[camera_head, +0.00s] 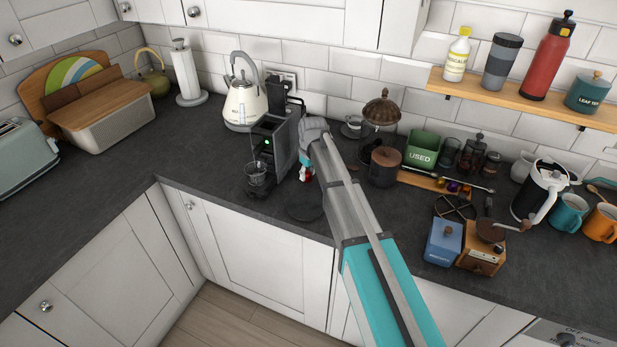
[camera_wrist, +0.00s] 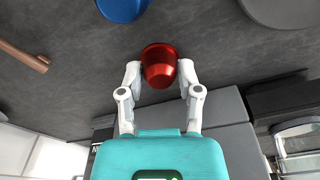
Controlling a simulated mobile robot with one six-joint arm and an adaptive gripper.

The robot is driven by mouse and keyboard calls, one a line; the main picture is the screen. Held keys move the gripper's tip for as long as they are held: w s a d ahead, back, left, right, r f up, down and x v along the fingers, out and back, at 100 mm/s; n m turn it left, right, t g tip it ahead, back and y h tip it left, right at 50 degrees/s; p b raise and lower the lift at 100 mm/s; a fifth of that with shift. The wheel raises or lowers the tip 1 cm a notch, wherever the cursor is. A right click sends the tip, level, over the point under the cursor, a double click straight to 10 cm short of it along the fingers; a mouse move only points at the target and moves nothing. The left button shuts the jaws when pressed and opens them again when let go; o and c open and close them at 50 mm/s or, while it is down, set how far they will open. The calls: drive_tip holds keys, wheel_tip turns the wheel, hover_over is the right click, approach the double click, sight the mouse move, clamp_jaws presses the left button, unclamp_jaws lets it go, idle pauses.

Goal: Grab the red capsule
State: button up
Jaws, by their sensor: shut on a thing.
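The red capsule (camera_wrist: 159,66) is between the two white fingertips of my gripper (camera_wrist: 160,80) in the wrist view, with a finger against each side and its wider rim away from the palm. In the head view, my gripper (camera_head: 304,170) is low over the worktop, just right of the black coffee machine (camera_head: 275,140). Only a small red part of the capsule (camera_head: 308,178) shows there. My arm hides some of the worktop behind it.
A glass cup (camera_head: 258,174) stands at the machine's front. A dark round disc (camera_head: 305,205) lies near the front edge.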

sight(307, 172)
drive_tip(key=shift+r, duration=0.15)
wheel_tip(307, 172, up, 3)
drive_tip(key=p, duration=0.3)
drive_tip(key=s+d+r+p, duration=0.3)
drive_tip(key=s+r+p, duration=0.6)
drive_tip(key=s, duration=0.4)
drive_tip(key=shift+s+d+r+p, duration=0.15)
drive_tip(key=shift+s+r+p, duration=0.2)
drive_tip(key=shift+p, duration=0.15)
